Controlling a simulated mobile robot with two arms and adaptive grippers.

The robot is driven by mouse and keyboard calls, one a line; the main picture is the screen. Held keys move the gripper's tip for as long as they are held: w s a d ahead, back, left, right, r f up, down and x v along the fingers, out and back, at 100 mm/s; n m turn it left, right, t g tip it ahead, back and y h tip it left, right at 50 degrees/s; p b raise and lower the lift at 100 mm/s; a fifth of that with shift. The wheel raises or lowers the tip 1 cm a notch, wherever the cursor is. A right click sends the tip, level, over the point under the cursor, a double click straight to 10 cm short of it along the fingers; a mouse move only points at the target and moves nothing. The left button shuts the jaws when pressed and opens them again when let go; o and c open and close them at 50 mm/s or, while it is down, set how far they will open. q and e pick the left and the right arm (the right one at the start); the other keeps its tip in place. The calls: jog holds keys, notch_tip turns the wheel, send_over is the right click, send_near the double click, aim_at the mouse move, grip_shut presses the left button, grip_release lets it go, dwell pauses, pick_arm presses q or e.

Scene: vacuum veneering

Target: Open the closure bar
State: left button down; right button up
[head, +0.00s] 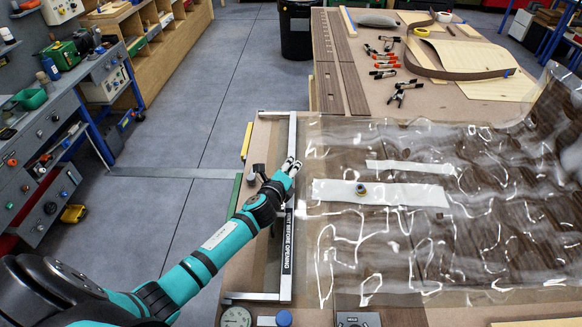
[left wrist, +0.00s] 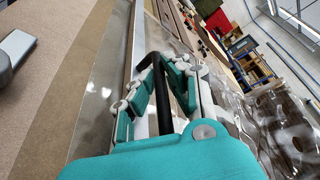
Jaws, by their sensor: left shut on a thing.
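The closure bar (head: 288,270) is a long silver bar with a dark label ending in "BEFORE OPENING". It runs along the left edge of the clear vacuum bag (head: 430,270). My left gripper (head: 291,166) is at the upper half of the bar. In the left wrist view my left gripper (left wrist: 158,75) has its fingers closed around a black bent handle (left wrist: 180,100), which stands up by the silver bar. The handle is mostly hidden by the gripper in the head view. My right gripper is in neither view.
White strips (head: 330,190) and a small round fitting (head: 360,189) show at the bag. Orange-tipped clamps (head: 385,65), veneer strips (head: 328,60) and a yellow tape roll (head: 421,32) lie on the table behind. A gauge (head: 236,317) sits at the front edge.

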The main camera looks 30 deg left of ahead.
pick_arm(q)
jog(key=shift+a+r, duration=0.1)
jog(key=shift+r, duration=0.2)
jog(key=shift+s+a+r+n+t, duration=0.1)
jog(key=shift+a+r+n+t, duration=0.15)
jog(key=shift+r+n, duration=0.15)
jog(key=shift+s+a+r+n+t, duration=0.1)
jog(key=shift+a+r+n+t, duration=0.15)
jog(key=shift+r, duration=0.2)
jog(key=s+a+r+n+t+y+b, duration=0.1)
jog(key=s+a+r+n+t+b, duration=0.1)
jog(key=a+n, duration=0.5)
jog(key=s+a+r+n+t+y+b, duration=0.2)
jog(key=s+a+n+b, duration=0.3)
jog(key=n, duration=0.6)
jog(key=shift+s+a+r+t+y+b, duration=0.3)
jog(key=shift+a+r+b, duration=0.55)
jog(key=shift+a, duration=0.85)
jog(key=shift+f, duration=0.1)
